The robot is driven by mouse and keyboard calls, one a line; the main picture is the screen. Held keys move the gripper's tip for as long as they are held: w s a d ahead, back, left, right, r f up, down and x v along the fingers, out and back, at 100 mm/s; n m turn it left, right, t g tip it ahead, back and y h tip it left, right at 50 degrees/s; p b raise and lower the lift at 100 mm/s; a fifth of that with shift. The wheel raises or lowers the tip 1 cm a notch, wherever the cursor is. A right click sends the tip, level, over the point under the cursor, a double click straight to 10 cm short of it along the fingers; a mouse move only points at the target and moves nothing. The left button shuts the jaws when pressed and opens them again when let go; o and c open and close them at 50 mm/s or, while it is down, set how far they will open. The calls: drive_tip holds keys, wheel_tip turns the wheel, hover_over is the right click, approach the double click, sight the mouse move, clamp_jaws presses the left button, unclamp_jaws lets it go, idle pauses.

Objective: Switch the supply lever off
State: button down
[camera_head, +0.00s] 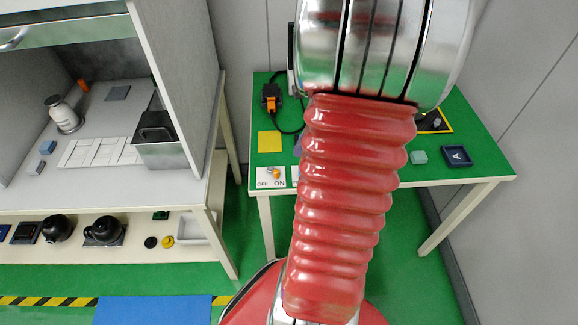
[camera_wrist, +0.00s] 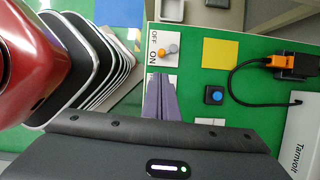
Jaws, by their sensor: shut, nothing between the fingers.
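The supply lever (camera_wrist: 159,51) has an orange knob and a grey pivot, on a white plate (camera_wrist: 176,32) marked OFF and ON. In the head view the lever (camera_head: 275,172) also shows on its plate (camera_head: 263,182), at the green table's front left corner. OFF is printed left and ON right there, and the orange knob lies toward ON. My gripper (camera_wrist: 160,78) shows in the wrist view as purple-grey fingers, shut and empty. Their tips appear just below the lever in the picture; I cannot tell the gap in depth.
A yellow square (camera_wrist: 220,53), a blue button (camera_wrist: 214,95) and an orange connector (camera_wrist: 284,61) with a black cable are right of the plate. The green table (camera_head: 470,124) also holds a dark tray (camera_head: 456,156). A grey cabinet (camera_head: 180,60) stands left.

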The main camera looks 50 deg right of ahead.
drive_tip(key=shift+x, duration=5)
drive_tip(key=shift+s, duration=0.1)
